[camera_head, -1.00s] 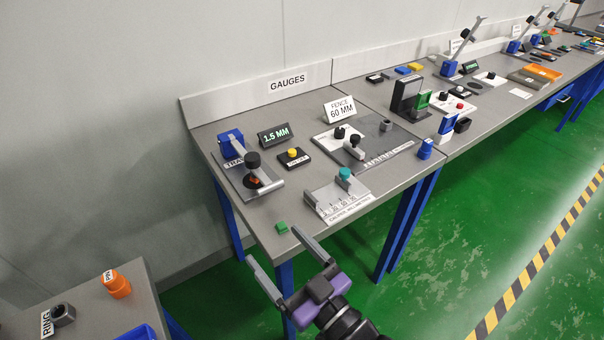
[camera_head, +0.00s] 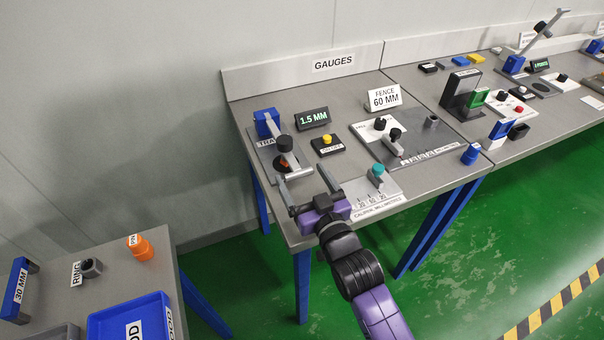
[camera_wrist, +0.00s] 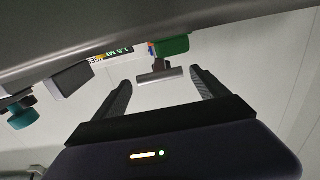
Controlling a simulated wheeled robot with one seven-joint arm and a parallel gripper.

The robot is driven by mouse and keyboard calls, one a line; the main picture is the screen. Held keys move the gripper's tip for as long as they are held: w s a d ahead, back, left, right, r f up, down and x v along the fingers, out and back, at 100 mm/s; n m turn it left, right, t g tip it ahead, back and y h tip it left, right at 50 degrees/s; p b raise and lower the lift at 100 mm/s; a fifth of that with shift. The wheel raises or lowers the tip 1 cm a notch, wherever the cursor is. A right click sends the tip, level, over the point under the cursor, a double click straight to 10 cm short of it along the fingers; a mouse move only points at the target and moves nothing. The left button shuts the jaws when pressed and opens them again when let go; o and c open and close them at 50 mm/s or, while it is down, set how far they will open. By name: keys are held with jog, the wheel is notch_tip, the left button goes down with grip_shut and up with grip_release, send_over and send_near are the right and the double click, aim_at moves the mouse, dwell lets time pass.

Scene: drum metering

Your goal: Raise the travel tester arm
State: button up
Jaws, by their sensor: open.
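The travel tester stands at the left end of the gauges table. Its blue block (camera_head: 266,123) carries a grey arm that slopes down to a black cylinder (camera_head: 285,144). A grey crossbar (camera_head: 298,174) sits at its front end. My gripper (camera_head: 303,178) is open and empty, its fingers pointing at that crossbar from the front edge of the table. In the wrist view, a grey bar (camera_wrist: 160,74) shows beyond and between the open fingertips (camera_wrist: 163,82), apart from them. A green block (camera_wrist: 172,45) appears close to that bar.
A display (camera_head: 312,118) reads 1.5 MM, beside a yellow button box (camera_head: 327,144). The caliper with its teal knob (camera_head: 376,170) is close on my gripper's right. The fence gauge (camera_head: 395,135) stands behind it. A side table with an orange piece (camera_head: 141,248) is at lower left.

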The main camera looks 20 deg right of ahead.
jog(key=shift+w, duration=0.55)
